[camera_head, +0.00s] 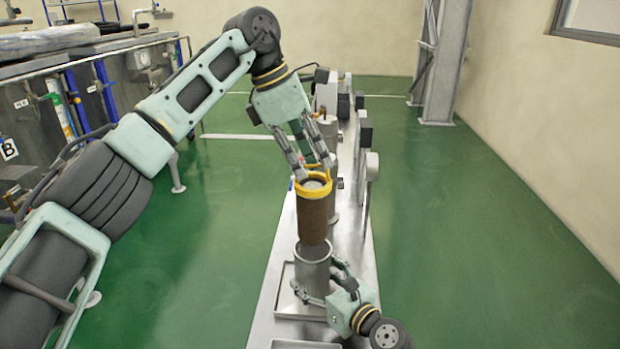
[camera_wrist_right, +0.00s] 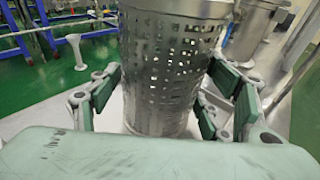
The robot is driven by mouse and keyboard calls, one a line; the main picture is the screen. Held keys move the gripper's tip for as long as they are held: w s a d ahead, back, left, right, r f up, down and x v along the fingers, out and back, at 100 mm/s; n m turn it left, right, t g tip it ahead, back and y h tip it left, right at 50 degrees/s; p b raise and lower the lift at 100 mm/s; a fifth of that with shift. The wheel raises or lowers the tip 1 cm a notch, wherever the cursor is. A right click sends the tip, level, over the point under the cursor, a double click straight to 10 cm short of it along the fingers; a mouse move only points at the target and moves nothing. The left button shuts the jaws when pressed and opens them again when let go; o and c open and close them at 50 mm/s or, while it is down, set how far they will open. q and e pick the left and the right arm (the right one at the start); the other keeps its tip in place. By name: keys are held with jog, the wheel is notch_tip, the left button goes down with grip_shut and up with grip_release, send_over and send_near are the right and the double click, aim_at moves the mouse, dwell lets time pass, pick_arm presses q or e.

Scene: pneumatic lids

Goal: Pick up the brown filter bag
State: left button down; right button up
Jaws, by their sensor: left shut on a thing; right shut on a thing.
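The brown filter bag (camera_head: 313,218) hangs upright below my left gripper (camera_head: 314,168), with its yellow ring at the top. My left gripper is shut on the bag at its yellow ring. A grey metal perforated basket (camera_head: 312,272) stands directly below the bag. The bag's lower end overlaps the basket's mouth in the head view; I cannot tell if it is inside. My right gripper (camera_head: 320,284) is shut around the basket. In the right wrist view the basket (camera_wrist_right: 172,65) shows its square holes, with green-grey fingers on both sides. The bag does not show there.
A long metal bench (camera_head: 265,305) runs away from me, with shallow trays at its near end. Several grey housings (camera_head: 327,125) stand in a row behind the bag. Dark tanks with pipes (camera_head: 110,85) stand at the left. The green floor (camera_head: 460,220) is clear on the right.

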pick_arm(q)
notch_tip(320, 180, up, 2)
pick_arm(e)
jog(key=shift+s+f, duration=0.15)
jog(key=shift+f, duration=0.3)
pick_arm(q)
jog(key=s+a, duration=0.3)
jog(key=a, duration=1.4)
jog(key=shift+a, duration=0.35)
pick_arm(e)
jog(key=o, duration=0.9)
jog(key=shift+o, duration=0.9)
jog(key=shift+r, duration=0.1)
pick_arm(q)
jog(key=shift+f, duration=0.1)
pick_arm(e)
jog(key=shift+o, duration=0.4)
jog(key=shift+r, duration=0.15)
